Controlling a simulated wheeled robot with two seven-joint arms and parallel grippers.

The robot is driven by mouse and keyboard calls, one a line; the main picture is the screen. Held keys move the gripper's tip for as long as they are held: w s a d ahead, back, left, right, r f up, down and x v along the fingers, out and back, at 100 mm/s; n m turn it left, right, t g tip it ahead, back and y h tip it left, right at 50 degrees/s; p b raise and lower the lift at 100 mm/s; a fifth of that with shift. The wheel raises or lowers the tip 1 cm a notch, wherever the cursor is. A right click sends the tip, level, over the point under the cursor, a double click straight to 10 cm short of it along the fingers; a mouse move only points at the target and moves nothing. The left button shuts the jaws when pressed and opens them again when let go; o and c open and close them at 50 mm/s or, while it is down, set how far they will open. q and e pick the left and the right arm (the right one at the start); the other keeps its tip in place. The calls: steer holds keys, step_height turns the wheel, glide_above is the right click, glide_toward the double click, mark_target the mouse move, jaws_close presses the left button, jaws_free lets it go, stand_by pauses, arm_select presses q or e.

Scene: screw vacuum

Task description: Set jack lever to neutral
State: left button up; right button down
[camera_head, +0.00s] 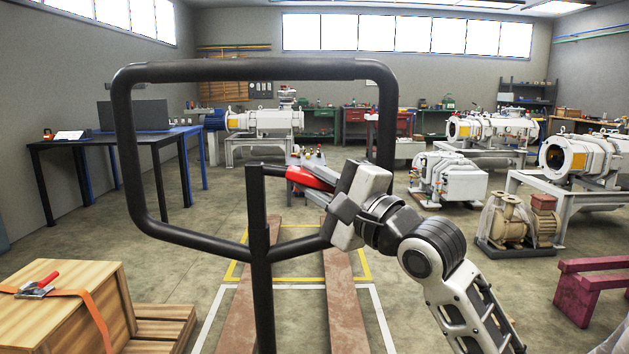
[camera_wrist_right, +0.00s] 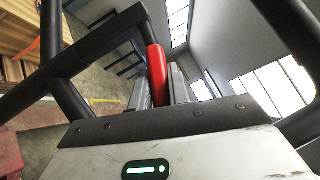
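The red jack lever (camera_head: 310,178) sits on the black pallet jack handle (camera_head: 258,205), inside its loop just above the upright shaft. My right gripper (camera_head: 317,187) reaches it from the right. In the right wrist view the red lever (camera_wrist_right: 157,75) lies between the grey fingers (camera_wrist_right: 160,92) and fills the gap, so the gripper looks shut on it. The lever's joint to the handle is partly hidden. My left gripper is in neither view.
The jack's forks (camera_head: 342,285) lie on the floor within yellow and white lines. A wooden crate (camera_head: 60,300) with an orange strap stands at the lower left. A magenta stand (camera_head: 590,290) is at lower right.

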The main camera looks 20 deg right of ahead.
step_height(320, 180, up, 2)
steer(key=n+g+p, duration=0.1)
steer(key=p, duration=0.5)
steer(key=shift+r+p, duration=0.1)
steer(key=shift+p, duration=0.25)
steer(key=shift+r+n+g+p, duration=0.2)
steer(key=shift+n+g+p, duration=0.1)
steer(key=shift+p, duration=0.5)
steer(key=p, duration=0.3)
steer(key=shift+r+n+g+h, duration=0.25)
steer(key=shift+n+g+h, duration=0.05)
steer(key=shift+n, duration=0.1)
steer(key=shift+p, duration=0.6)
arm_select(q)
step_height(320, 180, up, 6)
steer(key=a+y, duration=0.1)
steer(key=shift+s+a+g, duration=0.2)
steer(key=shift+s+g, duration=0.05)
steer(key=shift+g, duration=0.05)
arm_select(e)
steer(key=shift+f, duration=0.15)
steer(key=c, duration=1.3)
jaws_free()
